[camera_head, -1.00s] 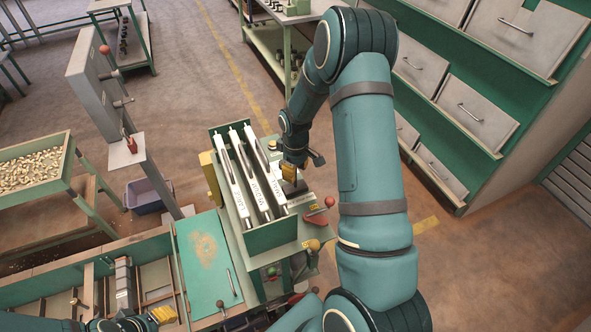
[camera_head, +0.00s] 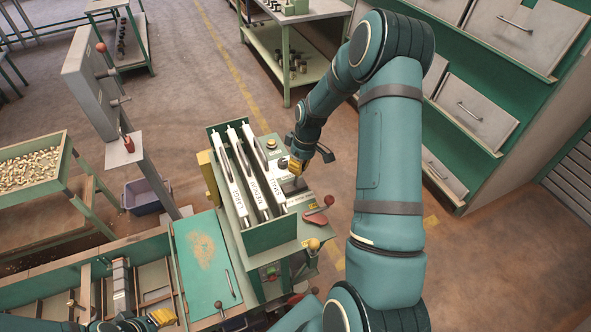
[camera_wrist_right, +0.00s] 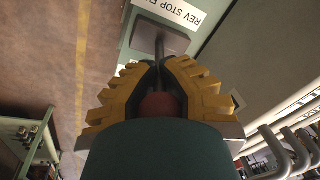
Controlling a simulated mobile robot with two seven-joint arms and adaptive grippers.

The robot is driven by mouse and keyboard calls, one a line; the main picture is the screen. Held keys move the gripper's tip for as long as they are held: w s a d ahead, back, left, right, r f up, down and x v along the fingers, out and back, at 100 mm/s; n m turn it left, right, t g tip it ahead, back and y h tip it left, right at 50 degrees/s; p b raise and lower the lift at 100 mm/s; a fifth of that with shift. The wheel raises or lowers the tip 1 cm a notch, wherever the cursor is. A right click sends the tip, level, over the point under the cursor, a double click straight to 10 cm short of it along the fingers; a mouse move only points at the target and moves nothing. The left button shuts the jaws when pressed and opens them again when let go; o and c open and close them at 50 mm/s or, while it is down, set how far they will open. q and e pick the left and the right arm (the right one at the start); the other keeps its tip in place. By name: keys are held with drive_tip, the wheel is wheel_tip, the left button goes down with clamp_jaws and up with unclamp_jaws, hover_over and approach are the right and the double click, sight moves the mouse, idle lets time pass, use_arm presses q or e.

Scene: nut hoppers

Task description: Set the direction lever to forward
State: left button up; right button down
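The direction lever shows in the right wrist view as a dark stem (camera_wrist_right: 172,42) rising from a plate marked REV STOP, with the rest of the marking cut off. Its dull red knob (camera_wrist_right: 158,105) sits between the yellow fingers of my right gripper (camera_wrist_right: 158,68), which are closed around it. In the head view my right gripper (camera_head: 294,166) is over the dark lever plate (camera_head: 292,186), right of the labelled hoppers, and hides the knob. My left gripper (camera_head: 160,316) is at the bottom left, over the bench; its opening is unclear.
A green hopper box (camera_head: 272,236) with white labelled slats stands left of the lever. Another red-knobbed lever (camera_head: 328,200) is close in front. A grey post (camera_head: 92,95) and a tray of nuts (camera_head: 30,170) are at left, drawers (camera_head: 480,110) at right.

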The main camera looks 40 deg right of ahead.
drive_tip(key=shift+s+d+f+t+y+b, duration=0.25)
drive_tip(key=shift+d+f+y+b, duration=0.05)
drive_tip(key=shift+d+y+b, duration=0.45)
drive_tip(key=shift+s+d+f+t+y+b, duration=0.25)
drive_tip(key=shift+d+y+b, duration=0.35)
drive_tip(key=shift+y, duration=0.25)
drive_tip(key=shift+d+f, duration=0.1)
drive_tip(key=shift+d, duration=0.1)
drive_tip(key=shift+s+d, duration=0.15)
drive_tip(key=c, duration=1)
unclamp_jaws()
drive_tip(key=shift+c, duration=0.2)
drive_tip(key=v, duration=1.2)
